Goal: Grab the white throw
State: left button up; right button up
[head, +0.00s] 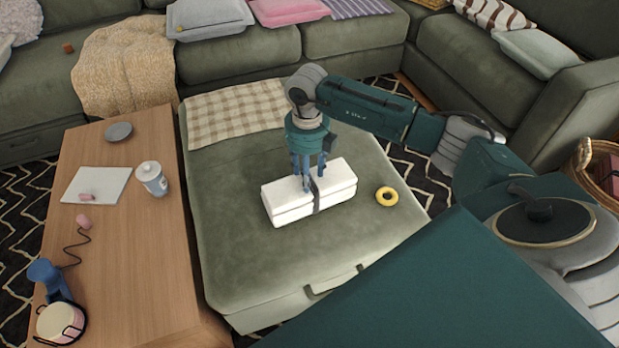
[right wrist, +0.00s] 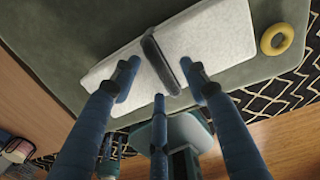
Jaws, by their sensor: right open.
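The white throw (head: 335,178) is a folded white block with a dark band (head: 317,190) around its middle. It lies on the green ottoman (head: 235,235). My right gripper (head: 306,186) points down over the throw, its blue fingers close to its top near the band. In the right wrist view the open fingers (right wrist: 160,90) spread over the throw (right wrist: 210,45), with the dark band (right wrist: 160,65) between them. I cannot tell whether the fingertips touch it. My left gripper is not in view.
A yellow ring (head: 387,196) lies on the ottoman right of the throw. A checkered cloth (head: 235,110) covers the ottoman's back left. A wooden table (head: 140,240) at left holds a white canister (head: 152,178) and other items. Green sofas (head: 345,38) stand behind.

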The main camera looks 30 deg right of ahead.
grip_shut()
dwell(0.4)
